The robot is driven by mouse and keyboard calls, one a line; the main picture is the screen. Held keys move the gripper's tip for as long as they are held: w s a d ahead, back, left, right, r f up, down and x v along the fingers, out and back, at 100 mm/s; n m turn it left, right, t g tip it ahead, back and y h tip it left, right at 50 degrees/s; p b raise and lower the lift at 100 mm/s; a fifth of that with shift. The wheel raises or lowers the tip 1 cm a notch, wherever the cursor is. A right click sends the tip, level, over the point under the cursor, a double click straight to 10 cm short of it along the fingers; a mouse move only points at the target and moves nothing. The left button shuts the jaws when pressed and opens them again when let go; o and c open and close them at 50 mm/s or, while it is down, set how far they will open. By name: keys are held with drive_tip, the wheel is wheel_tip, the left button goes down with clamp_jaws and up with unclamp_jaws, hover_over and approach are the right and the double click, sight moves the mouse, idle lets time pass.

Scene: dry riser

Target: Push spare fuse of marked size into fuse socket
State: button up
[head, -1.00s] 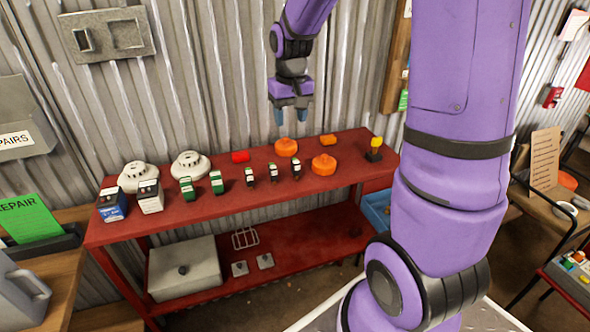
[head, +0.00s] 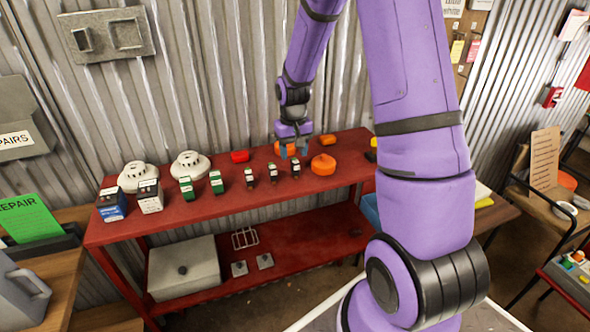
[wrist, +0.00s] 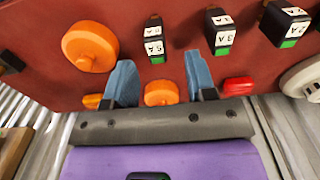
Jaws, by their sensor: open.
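Three small black blocks with green parts and white labels stand in a row on the red bench (head: 228,210): left (head: 250,177), middle (head: 272,174) and right (head: 295,169). They look like fuses. In the wrist view they run the other way, the nearest (wrist: 154,42) just beyond my fingers; the labels appear upside down and I cannot read them surely. My gripper (head: 293,151) is open and empty, pointing down above the back of the bench, behind the right block. In the wrist view its blue fingers (wrist: 162,78) stand apart. I cannot make out the fuse socket.
An orange disc (head: 323,165) lies right of the blocks. Another orange piece (wrist: 160,93) is beneath my fingers, with a red piece (head: 240,156) to the left. Green blocks (head: 187,190), boxes (head: 149,197) and white detectors (head: 190,165) fill the left. The corrugated wall stands close behind.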

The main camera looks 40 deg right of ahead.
sight(295, 161)
drive_tip(key=shift+s+d+f, duration=0.1)
drive_tip(key=shift+f, duration=1.05)
drive_tip(key=shift+s+d+f, duration=0.1)
drive_tip(key=shift+f, duration=1.05)
drive_tip(key=shift+w, duration=0.1)
clamp_jaws()
drive_tip(key=shift+r, duration=0.1)
drive_tip(key=shift+r, duration=0.8)
drive_tip(key=shift+s+r, duration=0.15)
drive_tip(key=shift+r, duration=0.35)
drive_tip(key=shift+s+r, duration=0.15)
drive_tip(key=shift+r, duration=0.35)
drive_tip(key=s+d+r, duration=0.1)
drive_tip(key=s+d, duration=0.2)
drive_tip(key=s, duration=1.2)
drive_tip(key=shift+d+r, duration=0.15)
drive_tip(key=shift+d, duration=0.25)
